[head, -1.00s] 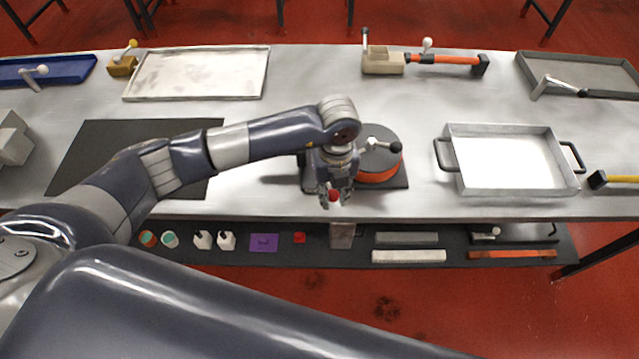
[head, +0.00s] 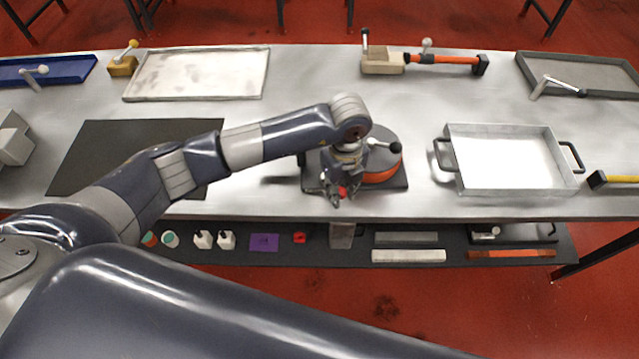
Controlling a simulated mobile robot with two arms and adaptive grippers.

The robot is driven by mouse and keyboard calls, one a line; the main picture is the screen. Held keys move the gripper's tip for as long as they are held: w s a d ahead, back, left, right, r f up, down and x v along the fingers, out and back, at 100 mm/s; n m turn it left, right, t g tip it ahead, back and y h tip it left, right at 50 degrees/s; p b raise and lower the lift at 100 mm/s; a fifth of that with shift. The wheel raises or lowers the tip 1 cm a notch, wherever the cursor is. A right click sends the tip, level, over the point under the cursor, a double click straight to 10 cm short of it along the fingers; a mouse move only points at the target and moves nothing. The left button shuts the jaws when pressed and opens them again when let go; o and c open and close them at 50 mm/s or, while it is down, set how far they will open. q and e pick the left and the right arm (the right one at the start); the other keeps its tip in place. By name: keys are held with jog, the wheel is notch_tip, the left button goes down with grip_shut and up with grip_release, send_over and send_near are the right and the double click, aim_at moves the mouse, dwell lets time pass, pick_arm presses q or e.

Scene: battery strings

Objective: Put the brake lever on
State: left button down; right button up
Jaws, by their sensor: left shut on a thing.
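A round drum unit (head: 382,174) with an orange side and a dark grey top sits on a dark base plate (head: 398,185) near the table's front edge. A silver lever with a black knob (head: 396,146) shows at the drum's top. My left gripper (head: 340,197) points down over the front left part of the base plate. It is shut on a small red piece (head: 344,191), which shows between its fingers. The fingers hide most of this piece, so I cannot tell whether it is the brake lever's knob or whether it touches the unit. My right gripper is out of view.
A metal tray with black handles (head: 470,187) stands to the right, a black mat (head: 95,150) lies to the left. A clamp with an orange bar (head: 440,60) stands behind. A lower shelf (head: 340,260) holds small parts. The table between drum and tray is clear.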

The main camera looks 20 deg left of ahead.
pick_arm(q)
jog(key=shift+w+d+n, duration=0.15)
jog(key=shift+n, duration=0.25)
jog(key=shift+w, duration=0.1)
jog(key=shift+w+d+n, duration=0.15)
jog(key=shift+n, duration=0.25)
jog(key=c, duration=1.4)
grip_release()
jog(key=shift+o, duration=0.2)
notch_tip(320, 180, up, 7)
jog(key=p, duration=0.5)
